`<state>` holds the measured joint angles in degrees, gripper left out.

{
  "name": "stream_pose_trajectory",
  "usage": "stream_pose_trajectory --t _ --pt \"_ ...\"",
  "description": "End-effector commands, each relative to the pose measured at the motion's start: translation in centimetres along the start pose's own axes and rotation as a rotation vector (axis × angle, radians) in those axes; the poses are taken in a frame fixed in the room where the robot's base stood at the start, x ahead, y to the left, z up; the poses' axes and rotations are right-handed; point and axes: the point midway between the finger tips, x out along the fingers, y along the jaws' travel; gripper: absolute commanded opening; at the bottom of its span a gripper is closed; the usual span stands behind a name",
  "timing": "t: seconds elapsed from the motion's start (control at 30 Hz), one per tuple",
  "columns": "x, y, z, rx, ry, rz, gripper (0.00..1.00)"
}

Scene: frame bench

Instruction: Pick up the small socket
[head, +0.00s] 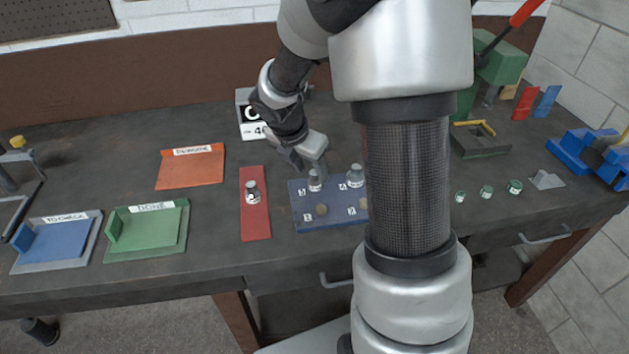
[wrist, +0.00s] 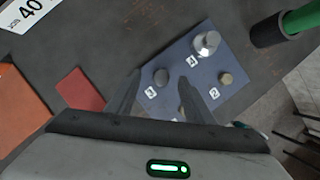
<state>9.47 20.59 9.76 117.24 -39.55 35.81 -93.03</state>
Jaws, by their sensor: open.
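A blue board (head: 338,226) with numbered spots lies on the bench; it also shows in the wrist view (wrist: 240,95). A small silver socket (head: 315,183) stands on it near label 3, and a larger one (head: 356,176) near label 4. In the wrist view, a dark grey round piece (wrist: 161,76) shows by label 3 and the larger silver socket (wrist: 206,43) by label 4. My gripper (head: 317,172) is open and low over the label 3 spot. In the wrist view its fingertips (wrist: 159,76) lie either side of that piece; contact cannot be told.
Green-banded pieces (head: 487,192) stand at right. Green (head: 165,240), blue (head: 55,243) and orange (head: 190,172) trays lie left.

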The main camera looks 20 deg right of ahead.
Motion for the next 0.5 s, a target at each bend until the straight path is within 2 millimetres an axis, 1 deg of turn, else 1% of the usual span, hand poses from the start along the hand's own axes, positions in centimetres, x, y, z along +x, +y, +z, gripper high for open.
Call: stream_pose_trajectory --t 0.03,0.2,0.3,0.47,0.5 --pt "1.1 -0.3 -0.1 0.0 0.002 -0.003 0.48" --pt "3.5 -0.4 -0.1 0.0 0.002 -0.003 0.48" --pt "3.8 -0.3 0.0 0.001 0.001 -0.001 0.48" --pt "3.7 -0.3 0.0 0.0 0.001 0.0 0.48" --pt "3.7 -0.3 0.0 0.0 0.001 0.0 0.41"
